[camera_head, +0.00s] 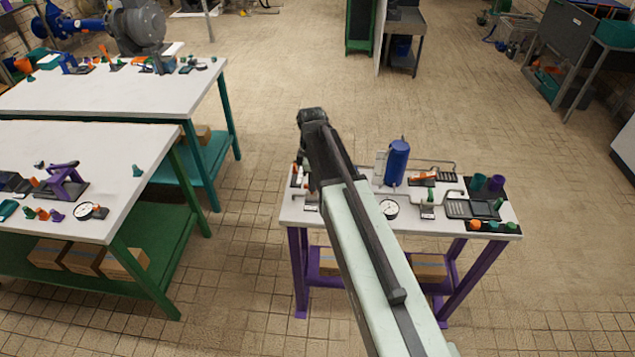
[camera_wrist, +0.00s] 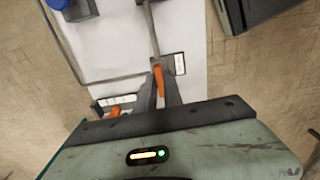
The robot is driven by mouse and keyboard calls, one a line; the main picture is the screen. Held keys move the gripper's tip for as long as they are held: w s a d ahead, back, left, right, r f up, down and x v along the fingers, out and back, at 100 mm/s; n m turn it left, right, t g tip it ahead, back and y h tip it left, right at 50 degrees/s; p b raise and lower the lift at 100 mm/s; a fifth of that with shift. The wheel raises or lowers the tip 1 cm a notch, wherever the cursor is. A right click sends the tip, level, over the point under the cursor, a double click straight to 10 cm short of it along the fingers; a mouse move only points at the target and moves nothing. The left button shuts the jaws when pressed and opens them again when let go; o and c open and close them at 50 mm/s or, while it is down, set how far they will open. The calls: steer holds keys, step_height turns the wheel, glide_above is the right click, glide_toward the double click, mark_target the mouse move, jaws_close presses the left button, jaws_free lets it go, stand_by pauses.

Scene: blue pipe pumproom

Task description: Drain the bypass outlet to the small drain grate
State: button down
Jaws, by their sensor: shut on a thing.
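My gripper (camera_wrist: 159,86) is shut on an orange lever handle (camera_wrist: 159,80) in the wrist view, with a dark finger on each side. The lever sits at the end of a grey pipe (camera_wrist: 151,30) on a white bench top. A second orange handle (camera_wrist: 112,112) lies to the left, partly hidden by my gripper. In the head view my arm hides the held lever at the left end of the small bench (camera_head: 342,217). Dark slotted grates (camera_head: 458,209) lie at that bench's right end. I cannot tell which part is the bypass outlet.
Another white-topped bench (camera_head: 100,160) is on the left. Open tiled floor separates the benches.

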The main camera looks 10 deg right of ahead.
steer(key=shift+s+a, duration=0.25)
steer(key=c, duration=1.5)
jaws_free()
steer(key=shift+r, duration=0.1)
step_height(320, 180, up, 8)
steer(key=p, duration=0.8)
steer(key=shift+f, duration=0.2)
